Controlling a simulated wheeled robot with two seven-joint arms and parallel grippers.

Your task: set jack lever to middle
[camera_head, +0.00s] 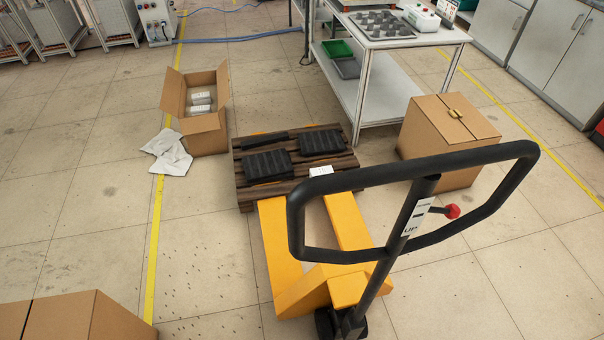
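A yellow pallet jack (320,287) stands in front of me with its forks running away under a dark wooden pallet (242,195). Its black handle loop (295,225) is upright and leans towards the right of the picture. A small lever with a red knob (452,211) sticks out to the right from the handle post (390,262), just below the loop's crossbar. A white label (416,217) with partly readable lettering is on the post next to the lever. I cannot tell the lever's exact setting. Neither of my grippers shows.
Black ribbed trays (267,165) lie on the pallet. An open cardboard box (205,135) stands behind left, a closed box (448,135) behind right, and another box (90,318) at the front left. A metal workbench (455,38) stands at the back.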

